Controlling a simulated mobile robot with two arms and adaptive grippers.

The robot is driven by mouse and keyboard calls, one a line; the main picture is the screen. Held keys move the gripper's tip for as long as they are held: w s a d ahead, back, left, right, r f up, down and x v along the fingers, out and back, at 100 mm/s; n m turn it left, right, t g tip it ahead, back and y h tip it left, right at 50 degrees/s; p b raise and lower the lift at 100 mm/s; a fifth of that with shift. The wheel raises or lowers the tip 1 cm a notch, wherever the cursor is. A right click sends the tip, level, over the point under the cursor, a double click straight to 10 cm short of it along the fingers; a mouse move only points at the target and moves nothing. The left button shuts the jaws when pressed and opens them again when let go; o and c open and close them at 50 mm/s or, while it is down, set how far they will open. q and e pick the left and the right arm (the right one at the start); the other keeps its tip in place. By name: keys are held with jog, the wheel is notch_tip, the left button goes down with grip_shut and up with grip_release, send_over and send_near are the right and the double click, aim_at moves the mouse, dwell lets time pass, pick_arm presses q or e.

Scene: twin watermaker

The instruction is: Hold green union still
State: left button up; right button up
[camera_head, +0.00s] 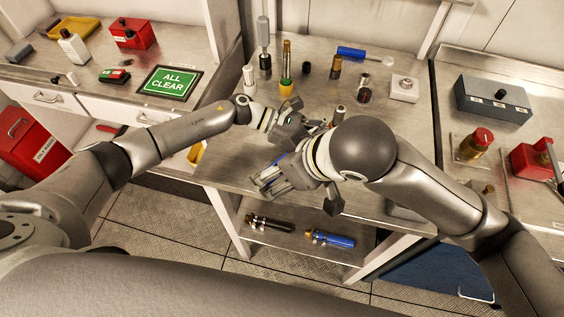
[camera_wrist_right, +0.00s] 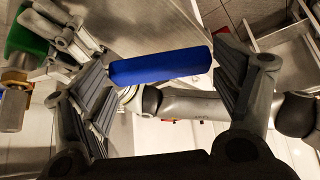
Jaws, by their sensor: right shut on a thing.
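A green part (camera_wrist_right: 26,38), which looks like the union, shows at the upper left of the right wrist view, with a brass fitting (camera_wrist_right: 14,92) below it. My left gripper's grey fingers (camera_wrist_right: 62,42) are right beside the green part; whether they close on it is unclear. In the head view my left gripper (camera_head: 298,128) is over the middle bench, partly hidden by my right wrist. My right gripper (camera_head: 268,180) is near the bench's front edge, shut on a blue handle (camera_wrist_right: 160,66) that lies across between its fingers.
Several fittings and bottles stand at the back of the middle bench, with a blue-handled screwdriver (camera_head: 362,54). The left bench holds an ALL CLEAR sign (camera_head: 170,82) and a red box (camera_head: 133,34). A blue tool (camera_head: 330,239) lies on the lower shelf. A grey box (camera_head: 492,97) stands right.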

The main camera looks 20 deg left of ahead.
jog(key=s+d+r+n+g, duration=0.15)
jog(key=d+n+g, duration=0.45)
jog(key=d+n, duration=0.9)
jog(key=shift+w+d+f+m, duration=0.35)
jog(key=shift+w+f+m, duration=0.25)
jog(key=shift+w+m, duration=0.2)
jog(key=shift+w+d+f+m, duration=0.35)
jog(key=shift+w+f+m, duration=0.25)
jog(key=shift+m, duration=0.2)
jog(key=shift+g, duration=0.3)
jog(key=shift+w+a, duration=0.4)
jog(key=shift+w, duration=0.45)
jog(key=shift+w+a, duration=0.4)
jog(key=shift+w, duration=0.4)
jog(key=shift+s+a+m+t+y, duration=0.25)
jog(key=shift+a+m+t, duration=0.2)
jog(key=shift+a+m, duration=0.35)
jog(key=shift+s+a+m+t+y, duration=0.15)
jog(key=shift+s+a+m+t, duration=0.25)
jog(key=shift+a+m, duration=0.45)
jog(key=shift+s+a+m+t+y, duration=0.2)
jog(key=shift+a+m+t, duration=0.35)
jog(key=shift+a+m, duration=0.25)
